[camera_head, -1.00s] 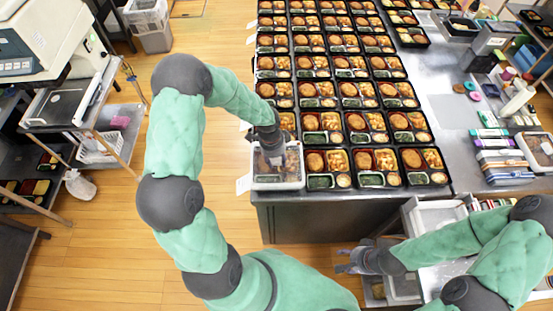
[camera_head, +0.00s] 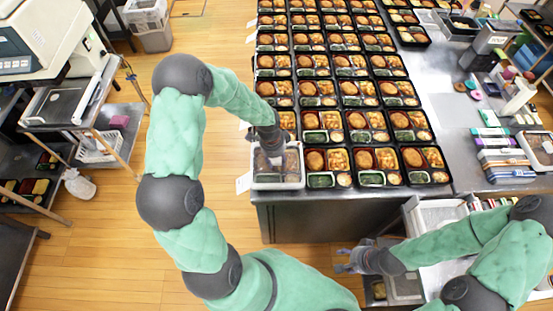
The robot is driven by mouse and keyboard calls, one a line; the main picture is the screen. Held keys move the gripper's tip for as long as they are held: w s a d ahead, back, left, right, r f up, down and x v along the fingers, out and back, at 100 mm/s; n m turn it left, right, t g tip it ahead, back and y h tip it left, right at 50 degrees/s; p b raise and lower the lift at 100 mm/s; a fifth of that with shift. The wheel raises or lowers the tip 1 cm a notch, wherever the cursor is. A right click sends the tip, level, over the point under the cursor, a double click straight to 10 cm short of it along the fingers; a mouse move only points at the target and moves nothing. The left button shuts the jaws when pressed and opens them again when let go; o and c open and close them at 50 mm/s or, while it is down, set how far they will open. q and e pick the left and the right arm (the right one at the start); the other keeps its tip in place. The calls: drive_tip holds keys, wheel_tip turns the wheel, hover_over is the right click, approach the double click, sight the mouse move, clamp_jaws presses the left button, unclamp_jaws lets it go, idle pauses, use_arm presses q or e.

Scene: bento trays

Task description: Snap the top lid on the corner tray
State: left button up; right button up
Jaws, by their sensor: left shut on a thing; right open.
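A clear lid with a whitish rim (camera_head: 262,184) is at the near-left corner of the block of bento trays, covering the corner tray, whose food shows dimly through it. Whether the lid is seated or just above the tray cannot be told. My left gripper (camera_head: 270,158) points down at the lid's far part and is shut on it; its fingertips are hard to make out. My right gripper (camera_head: 346,261) is open and empty, low in front of the table, well apart from the trays.
Several uncovered black bento trays (camera_head: 427,177) stand in close rows right of and behind the corner tray. The metal table's front edge (camera_head: 330,195) lies just in front. Boxes and bottles crowd the right side. A side shelf (camera_head: 60,105) stands at the left, with open floor between.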

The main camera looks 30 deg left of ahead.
use_arm(q)
drive_tip(key=shift+f+b, duration=0.8)
drive_tip(key=shift+f, duration=0.25)
idle(0.5)
drive_tip(key=o, duration=1.6)
drive_tip(key=shift+o, duration=0.2)
drive_tip(key=shift+r+p, duration=3.15)
drive_tip(key=shift+r, duration=0.9)
